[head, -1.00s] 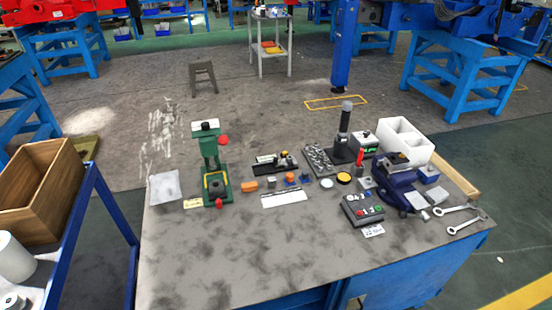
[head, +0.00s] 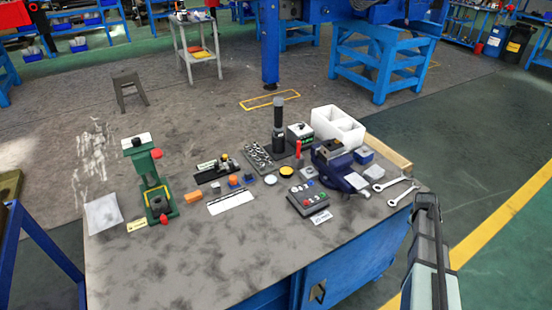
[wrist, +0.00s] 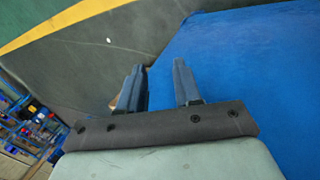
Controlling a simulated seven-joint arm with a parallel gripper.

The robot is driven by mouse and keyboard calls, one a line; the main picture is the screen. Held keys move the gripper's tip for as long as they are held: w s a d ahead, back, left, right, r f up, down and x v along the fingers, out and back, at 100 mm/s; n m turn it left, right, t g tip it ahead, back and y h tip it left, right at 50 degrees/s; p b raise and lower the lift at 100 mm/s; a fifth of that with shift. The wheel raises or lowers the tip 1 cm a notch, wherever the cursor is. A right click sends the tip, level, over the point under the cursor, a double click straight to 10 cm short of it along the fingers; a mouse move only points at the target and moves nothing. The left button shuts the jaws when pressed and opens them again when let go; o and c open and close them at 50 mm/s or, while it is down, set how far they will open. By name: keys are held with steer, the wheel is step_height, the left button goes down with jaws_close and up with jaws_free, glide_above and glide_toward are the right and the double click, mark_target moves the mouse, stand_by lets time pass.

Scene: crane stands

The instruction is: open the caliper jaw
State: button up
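I cannot make out the caliper for certain. A small dark device with metal and brass-coloured parts on a black base (head: 220,167) lies at the middle back of the bench and may be it; its jaw is too small to read. My gripper (head: 427,200) is at the right, by the bench's right edge, well apart from that device. In the wrist view my gripper (wrist: 158,66) has its two fingers apart with nothing held between them. The wrist view shows the bench's blue side and the floor, not the device.
The grey bench top (head: 190,255) is clear in front. A green press (head: 150,180) stands left. A black post (head: 279,130), white bin (head: 338,127), blue vise (head: 338,168), button box (head: 308,198) and wrenches (head: 400,188) crowd the right and back.

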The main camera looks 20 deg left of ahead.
steer(key=w+d+r+m+t, duration=0.1)
steer(key=w+d+r+t, duration=0.2)
steer(key=w+r, duration=0.75)
steer(key=w+d+r+m+t+y, duration=0.1)
steer(key=w+d+r+t, duration=0.15)
steer(key=w+r, duration=0.85)
steer(key=w+d+r+m+t, duration=0.15)
steer(key=w+d+r, duration=0.4)
steer(key=r, duration=0.95)
steer(key=w+a+r+t+y, duration=0.1)
steer(key=w+a+r+t, duration=0.1)
steer(key=w+a+r, duration=0.3)
steer(key=a+f+n+g+y, duration=0.1)
steer(key=a+f+g, duration=0.15)
steer(key=a, duration=0.95)
steer(key=a+f+n+g+y, duration=0.15)
steer(key=a+f, duration=0.25)
steer(key=a, duration=0.8)
steer(key=n+g+h, duration=0.1)
steer(key=n+g, duration=0.3)
steer(key=g, duration=0.4)
glide_above(216, 164)
step_height(216, 164, down, 10)
step_height(216, 164, down, 12)
steer(key=shift+w+f, duration=0.15)
